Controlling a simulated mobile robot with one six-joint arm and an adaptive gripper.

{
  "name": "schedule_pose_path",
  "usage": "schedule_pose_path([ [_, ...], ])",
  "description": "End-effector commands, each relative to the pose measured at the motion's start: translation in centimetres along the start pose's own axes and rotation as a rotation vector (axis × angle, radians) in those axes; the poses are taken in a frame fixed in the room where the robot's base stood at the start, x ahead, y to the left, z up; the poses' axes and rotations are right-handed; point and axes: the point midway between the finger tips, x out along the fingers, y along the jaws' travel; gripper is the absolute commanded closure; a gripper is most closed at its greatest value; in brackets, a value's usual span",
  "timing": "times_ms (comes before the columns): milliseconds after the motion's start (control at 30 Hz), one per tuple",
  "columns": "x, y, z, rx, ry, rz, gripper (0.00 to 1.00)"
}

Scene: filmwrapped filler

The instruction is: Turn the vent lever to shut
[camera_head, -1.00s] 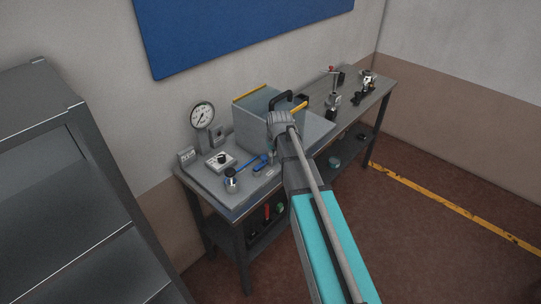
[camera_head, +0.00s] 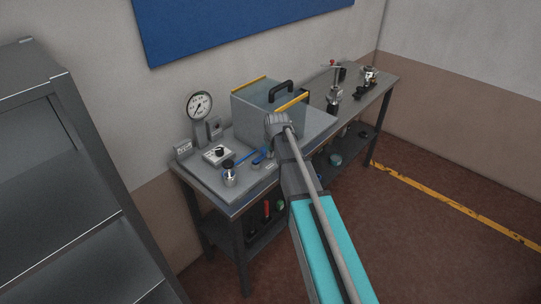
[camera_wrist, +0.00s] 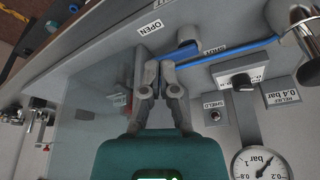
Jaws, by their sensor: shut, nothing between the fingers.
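The OPEN label (camera_wrist: 150,27) is above my fingers.
A pressure gauge (camera_head: 199,106) and a black knob on a white plate (camera_head: 217,154) stand to the left. A grey box (camera_head: 257,106) with a black handle and yellow edges is behind my wrist. Clamp-like fittings (camera_head: 333,98) are farther right. A dark shelf (camera_head: 60,150) stands at left.

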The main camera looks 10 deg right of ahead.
Motion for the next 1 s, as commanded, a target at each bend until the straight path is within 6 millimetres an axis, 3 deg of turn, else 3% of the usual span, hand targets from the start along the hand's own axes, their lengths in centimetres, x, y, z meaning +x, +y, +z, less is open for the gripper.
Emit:
schedule_pose_path([
  [267,2.7,0.0,0.1,0.000,0.000,0.000,1.00],
  [400,3.3,0.1,-2.0,0.000,0.000,0.000,1.00],
  [633,3.9,0.1,-3.4,0.000,0.000,0.000,1.00],
  [1000,4.0,0.1,-3.6,0.001,0.000,0.000,1.00],
])
